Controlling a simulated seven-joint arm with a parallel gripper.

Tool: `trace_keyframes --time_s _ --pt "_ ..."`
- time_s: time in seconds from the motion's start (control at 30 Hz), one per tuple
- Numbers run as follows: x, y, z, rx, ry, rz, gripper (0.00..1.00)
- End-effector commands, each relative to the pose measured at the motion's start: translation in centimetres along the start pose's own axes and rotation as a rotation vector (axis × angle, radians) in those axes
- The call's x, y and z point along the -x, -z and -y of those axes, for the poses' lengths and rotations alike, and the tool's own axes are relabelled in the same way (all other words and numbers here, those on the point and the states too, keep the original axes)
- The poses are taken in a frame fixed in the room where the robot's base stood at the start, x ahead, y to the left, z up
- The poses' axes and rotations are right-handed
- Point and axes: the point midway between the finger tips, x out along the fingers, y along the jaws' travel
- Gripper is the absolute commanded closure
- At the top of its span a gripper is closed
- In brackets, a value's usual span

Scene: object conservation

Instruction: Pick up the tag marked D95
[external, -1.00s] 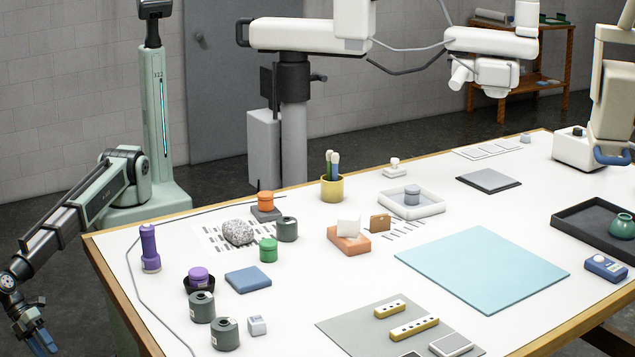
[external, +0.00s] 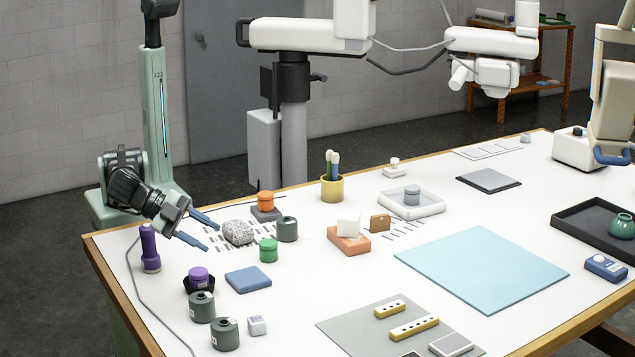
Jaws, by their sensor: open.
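No marking D95 is readable at this size, so I cannot tell which thing is the tag. A small brown tag-like piece (external: 380,223) stands right of an orange block (external: 349,240). A white tag-like piece (external: 348,226) sits on that block. My gripper (external: 212,238) is above the table's left part, its two blue fingers spread apart and empty. It points right, just left of the speckled grey stone (external: 238,232) and well away from both tag-like pieces.
A purple flashlight-shaped item (external: 149,248) stands below-left of my gripper. A blue pad (external: 248,279) and grey canisters (external: 202,307) are nearer. The light-blue mat (external: 482,268) is bare.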

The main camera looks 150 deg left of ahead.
Motion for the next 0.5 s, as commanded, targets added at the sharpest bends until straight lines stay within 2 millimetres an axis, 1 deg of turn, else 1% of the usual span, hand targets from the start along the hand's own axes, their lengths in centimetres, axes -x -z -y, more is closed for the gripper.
trace_keyframes --time_s 0.03,0.1,0.13,0.2,0.3,0.37,0.5 --pt "-1.8 0.2 2.8 0.040 0.015 0.025 0.55" --pt "-4.0 -0.2 6.1 0.093 0.028 0.057 0.55" --pt "-4.8 -0.4 7.4 0.118 0.033 0.072 0.55" --pt "-7.0 -1.2 10.3 0.177 0.040 0.111 0.55" --pt "-10.0 -2.8 14.1 0.271 0.044 0.171 0.55" --pt "-11.8 -4.1 16.2 0.331 0.044 0.212 0.55" --pt "-15.8 -7.4 20.5 0.480 0.037 0.310 0.55"
